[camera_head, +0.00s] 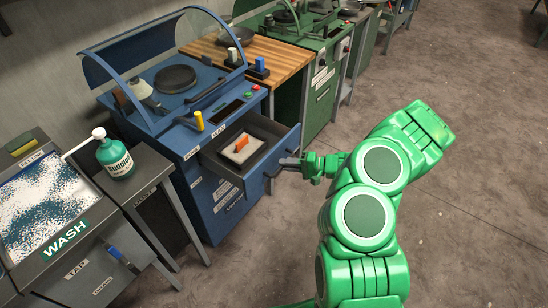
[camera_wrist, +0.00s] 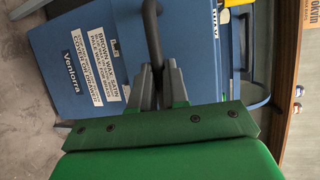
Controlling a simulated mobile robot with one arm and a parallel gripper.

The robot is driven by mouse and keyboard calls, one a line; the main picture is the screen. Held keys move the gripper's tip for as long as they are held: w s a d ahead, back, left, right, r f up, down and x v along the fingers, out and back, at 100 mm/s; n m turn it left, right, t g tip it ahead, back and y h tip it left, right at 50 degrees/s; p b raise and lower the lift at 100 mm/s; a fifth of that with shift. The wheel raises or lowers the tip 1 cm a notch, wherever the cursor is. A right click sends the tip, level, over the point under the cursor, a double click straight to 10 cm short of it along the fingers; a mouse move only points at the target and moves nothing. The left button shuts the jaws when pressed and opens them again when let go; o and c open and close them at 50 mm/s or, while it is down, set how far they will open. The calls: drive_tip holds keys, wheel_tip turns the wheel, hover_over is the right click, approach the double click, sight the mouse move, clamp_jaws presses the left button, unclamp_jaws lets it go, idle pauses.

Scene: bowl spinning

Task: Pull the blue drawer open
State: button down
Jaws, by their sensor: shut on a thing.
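The blue drawer (camera_head: 285,147) sticks out from the front of the blue cabinet (camera_head: 223,215), and its inside shows in the head view. In it lies a white pad (camera_head: 236,155) with an orange piece (camera_head: 241,144) on top. My gripper (camera_head: 287,163) is at the drawer's front, shut on the handle. In the wrist view my gripper (camera_wrist: 158,73) has its two grey fingers on either side of the dark bar handle (camera_wrist: 152,35). The exact contact at the fingertips is small and partly hidden. The blue front with white labels (camera_wrist: 90,65) fills the left of that view.
A wash station (camera_head: 50,205) and a side table with a green bottle (camera_head: 114,157) stand at the left. A wooden top (camera_head: 270,55) and a green machine (camera_head: 318,95) stand behind the drawer. The brown floor (camera_head: 480,200) is clear at the right.

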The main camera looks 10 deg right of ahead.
drive_tip(key=shift+s+d, duration=1)
drive_tip(key=shift+d, duration=0.05)
drive_tip(key=c, duration=1.1)
unclamp_jaws()
drive_tip(key=shift+c, duration=0.2)
drive_tip(key=v, duration=0.7)
drive_tip(key=shift+d, duration=0.3)
drive_tip(key=shift+s, duration=0.15)
